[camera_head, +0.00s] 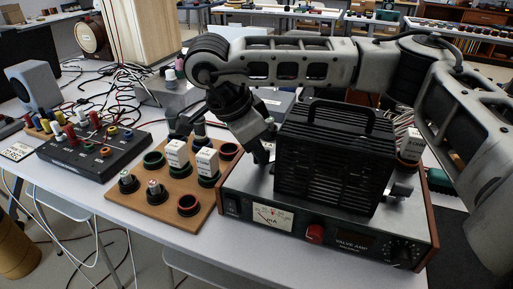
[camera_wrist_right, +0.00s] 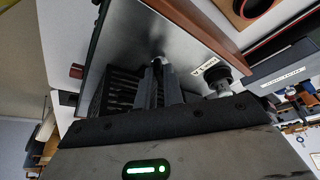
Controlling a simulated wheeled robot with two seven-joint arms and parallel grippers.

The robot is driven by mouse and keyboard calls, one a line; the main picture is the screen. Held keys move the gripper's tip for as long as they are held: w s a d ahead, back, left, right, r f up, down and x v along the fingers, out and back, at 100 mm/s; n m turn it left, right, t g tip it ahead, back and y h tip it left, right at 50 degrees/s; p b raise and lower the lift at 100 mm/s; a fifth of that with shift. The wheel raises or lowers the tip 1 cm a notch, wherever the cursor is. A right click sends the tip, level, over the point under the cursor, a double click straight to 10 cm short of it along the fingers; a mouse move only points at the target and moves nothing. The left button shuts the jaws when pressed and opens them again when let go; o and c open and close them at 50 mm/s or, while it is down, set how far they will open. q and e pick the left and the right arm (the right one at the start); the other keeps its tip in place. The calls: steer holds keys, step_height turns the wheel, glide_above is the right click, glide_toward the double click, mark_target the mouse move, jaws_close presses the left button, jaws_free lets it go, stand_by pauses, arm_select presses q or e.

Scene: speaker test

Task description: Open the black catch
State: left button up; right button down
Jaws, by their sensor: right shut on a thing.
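The valve amplifier (camera_head: 270,185) stands on the table with a black slatted cage (camera_head: 333,160) on top, which has a handle. My right gripper (camera_head: 263,152) reaches down to the left side of the cage from above. In the right wrist view its fingers (camera_wrist_right: 160,88) are close together beside the cage (camera_wrist_right: 120,92), shut on a small part at the amplifier's top plate (camera_wrist_right: 150,40). That part appears to be the black catch; the fingers mostly hide it, and I cannot tell its position. The cage sits down on the amplifier. My left gripper is not in view.
A wooden board (camera_head: 152,205) with sockets and white-boxed valves stands close left of the amplifier. A black box (camera_head: 95,152) with knobs and cables lies farther left. A grey speaker (camera_head: 35,85) stands at the back left. Bare table shows in front.

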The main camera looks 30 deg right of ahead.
steer(key=c, duration=1.5)
jaws_free()
steer(key=shift+a+r, duration=0.1)
steer(key=p+v, duration=0.3)
steer(key=v, duration=1.2)
steer(key=shift+a+r, duration=0.2)
steer(key=shift+r, duration=0.1)
